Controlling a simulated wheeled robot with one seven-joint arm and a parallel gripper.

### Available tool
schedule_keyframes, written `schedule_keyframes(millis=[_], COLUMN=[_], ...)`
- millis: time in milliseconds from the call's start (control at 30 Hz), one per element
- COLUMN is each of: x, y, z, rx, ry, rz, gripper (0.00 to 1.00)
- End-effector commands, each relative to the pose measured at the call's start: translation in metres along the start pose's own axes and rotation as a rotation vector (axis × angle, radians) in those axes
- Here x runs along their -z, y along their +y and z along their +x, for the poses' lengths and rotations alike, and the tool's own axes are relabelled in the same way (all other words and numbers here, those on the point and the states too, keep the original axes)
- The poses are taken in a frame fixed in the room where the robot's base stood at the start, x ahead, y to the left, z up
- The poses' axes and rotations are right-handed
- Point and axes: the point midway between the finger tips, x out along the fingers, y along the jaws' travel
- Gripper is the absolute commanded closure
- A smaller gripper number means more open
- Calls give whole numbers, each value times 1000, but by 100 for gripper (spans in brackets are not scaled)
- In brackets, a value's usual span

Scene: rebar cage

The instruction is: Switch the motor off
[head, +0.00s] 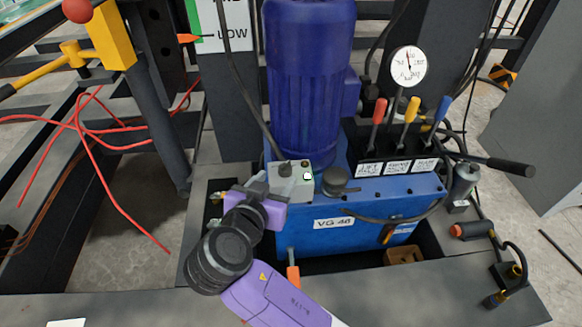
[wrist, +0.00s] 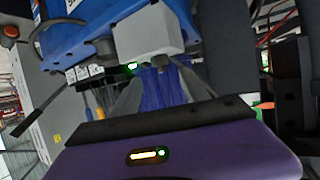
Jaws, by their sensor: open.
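The motor (head: 310,85) is a tall dark-blue ribbed cylinder on the blue power unit (head: 365,225). A small grey switch box (head: 290,190) sits at its foot, with a small lit green-white spot (head: 307,176) on top and a dark round part beside it. My gripper (head: 265,183) is at the left side of this box, close to it; I cannot tell whether it touches. In the wrist view my gripper (wrist: 160,92) has its two grey fingers apart with nothing between them. The box (wrist: 147,35) is just beyond the fingers, with the green light at its edge and the blue motor (wrist: 165,88) behind.
Three levers stand at the right, red (head: 378,112), yellow (head: 410,110) and blue (head: 441,110), below a round gauge (head: 408,66). A black cap (head: 335,180) is right of the box. A black cable runs down to the box.

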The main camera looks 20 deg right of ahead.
Motion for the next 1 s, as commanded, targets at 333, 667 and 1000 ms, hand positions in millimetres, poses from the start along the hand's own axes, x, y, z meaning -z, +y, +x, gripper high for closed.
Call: schedule_keyframes(millis=[333, 667, 1000], x=[-2, -1, -1], y=[1, 0, 0], z=[53, 73, 73], rx=[-1, 2, 3], ry=[0, -1, -1], rz=[-1, -3, -3], gripper=[47, 47, 75])
